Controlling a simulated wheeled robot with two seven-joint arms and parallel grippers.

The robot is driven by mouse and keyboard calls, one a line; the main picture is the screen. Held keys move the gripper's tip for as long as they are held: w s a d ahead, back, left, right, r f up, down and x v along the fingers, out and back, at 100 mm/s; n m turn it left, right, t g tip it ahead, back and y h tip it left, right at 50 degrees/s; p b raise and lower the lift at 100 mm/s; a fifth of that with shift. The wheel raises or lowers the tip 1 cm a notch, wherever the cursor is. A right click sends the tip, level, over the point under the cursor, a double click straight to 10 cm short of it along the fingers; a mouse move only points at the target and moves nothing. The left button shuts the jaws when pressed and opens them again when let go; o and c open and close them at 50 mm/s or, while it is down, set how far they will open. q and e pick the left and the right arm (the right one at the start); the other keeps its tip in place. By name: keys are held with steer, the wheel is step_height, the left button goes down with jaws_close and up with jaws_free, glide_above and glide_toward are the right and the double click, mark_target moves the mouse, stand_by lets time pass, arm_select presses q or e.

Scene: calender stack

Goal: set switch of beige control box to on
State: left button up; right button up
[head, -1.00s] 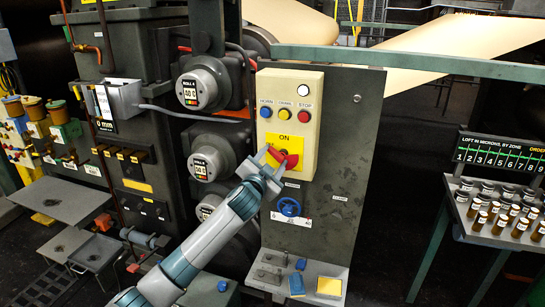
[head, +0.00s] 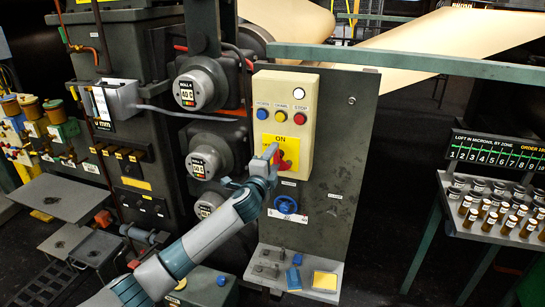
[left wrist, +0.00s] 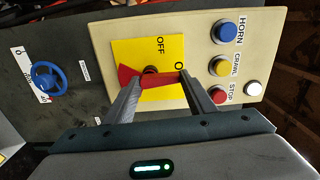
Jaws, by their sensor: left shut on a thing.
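The beige control box (head: 308,95) is mounted on a dark upright panel. Its yellow plate (head: 272,147) reads ON at the top in the head view, and OFF also shows in the left wrist view (left wrist: 160,45). The red switch handle (head: 291,154) stands about upright, one end by the ON label. In the left wrist view the handle (left wrist: 152,78) lies across between the fingers, its wide end at the left finger. My left gripper (head: 272,156) is shut on the handle; it also shows in the left wrist view (left wrist: 158,88). The gripper partly hides the handle and the ON label.
Blue (head: 263,114), yellow (head: 283,117) and red (head: 302,118) buttons and a white one (head: 299,93) sit above the switch. A blue handwheel (head: 286,204) is below the box. A shelf (head: 262,282) juts out underneath. Roll gauges (head: 195,90) stand at left.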

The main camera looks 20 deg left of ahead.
arm_select(q)
steer(key=shift+d+m, duration=0.1)
steer(key=shift+m, duration=0.3)
steer(key=o, duration=1)
steer(key=shift+o, duration=0.2)
steer(key=shift+s, duration=0.1)
steer(key=s+b, duration=0.5)
steer(key=s, duration=1.2)
steer(key=shift+a, duration=0.25)
steer(key=shift+s, duration=0.1)
